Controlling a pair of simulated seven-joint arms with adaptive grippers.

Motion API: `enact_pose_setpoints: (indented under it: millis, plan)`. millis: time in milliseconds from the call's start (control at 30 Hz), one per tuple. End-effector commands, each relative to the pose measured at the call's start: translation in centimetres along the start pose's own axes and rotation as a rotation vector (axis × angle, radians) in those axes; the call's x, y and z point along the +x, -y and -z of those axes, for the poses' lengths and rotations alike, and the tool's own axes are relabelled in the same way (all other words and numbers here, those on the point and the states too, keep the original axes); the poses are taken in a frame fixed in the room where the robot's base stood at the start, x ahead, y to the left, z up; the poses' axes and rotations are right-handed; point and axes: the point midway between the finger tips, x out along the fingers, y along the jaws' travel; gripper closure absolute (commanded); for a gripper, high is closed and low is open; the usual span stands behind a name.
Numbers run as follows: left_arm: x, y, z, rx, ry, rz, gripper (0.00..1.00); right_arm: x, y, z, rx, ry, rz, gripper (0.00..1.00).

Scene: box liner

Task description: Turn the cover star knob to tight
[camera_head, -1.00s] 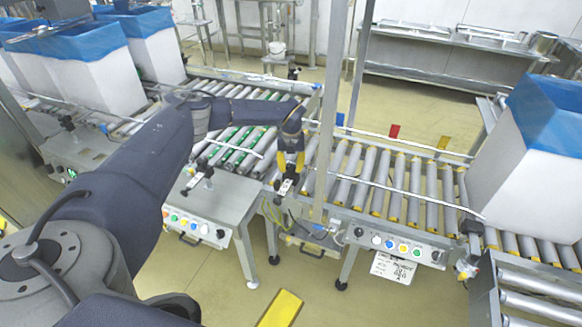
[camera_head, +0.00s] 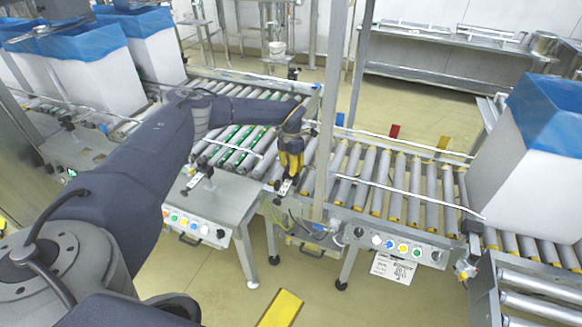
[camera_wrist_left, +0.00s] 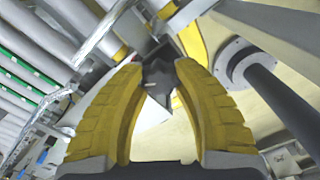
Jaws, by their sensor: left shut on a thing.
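The star knob (camera_wrist_left: 158,80) is a dark, angular, pointed piece between my fingertips in the left wrist view. My left gripper (camera_wrist_left: 157,74) is shut on it, with a yellow ribbed finger on each side. In the head view my left gripper (camera_head: 289,176) points down at the near edge of the roller conveyor, beside a small metal bracket (camera_head: 284,187). The fingers hide the knob there, and I cannot read any tight mark. My right gripper is not in view.
A metal post (camera_head: 330,130) stands just right of my left gripper. Roller conveyors (camera_head: 400,185) run on both sides. A button panel (camera_head: 196,222) is at the lower left of the gripper. A blue-lined white box (camera_head: 520,180) stands at the right.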

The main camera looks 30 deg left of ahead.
Motion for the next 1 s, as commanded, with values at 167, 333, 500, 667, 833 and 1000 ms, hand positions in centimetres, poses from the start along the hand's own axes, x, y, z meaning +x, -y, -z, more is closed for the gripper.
enact_pose_setpoints:
  millis: [167,333,500,667,833,1000]
  plan:
    - [0.04,0.01,0.03,0.166,-0.001,0.000,0.98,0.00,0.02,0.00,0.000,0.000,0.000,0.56]
    - [0.01,0.01,0.00,0.328,0.000,-0.001,0.98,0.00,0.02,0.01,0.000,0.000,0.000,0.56]
    - [0.01,0.01,0.00,0.488,0.000,0.000,0.98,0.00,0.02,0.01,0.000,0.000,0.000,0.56]
    - [0.02,0.01,0.01,0.632,-0.001,0.000,0.98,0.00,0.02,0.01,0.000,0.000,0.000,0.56]
    - [0.03,0.01,0.02,0.764,-0.001,0.000,0.98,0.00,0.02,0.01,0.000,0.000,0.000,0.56]
    - [0.04,0.02,0.02,0.867,-0.001,0.000,0.98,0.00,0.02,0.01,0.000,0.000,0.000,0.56]
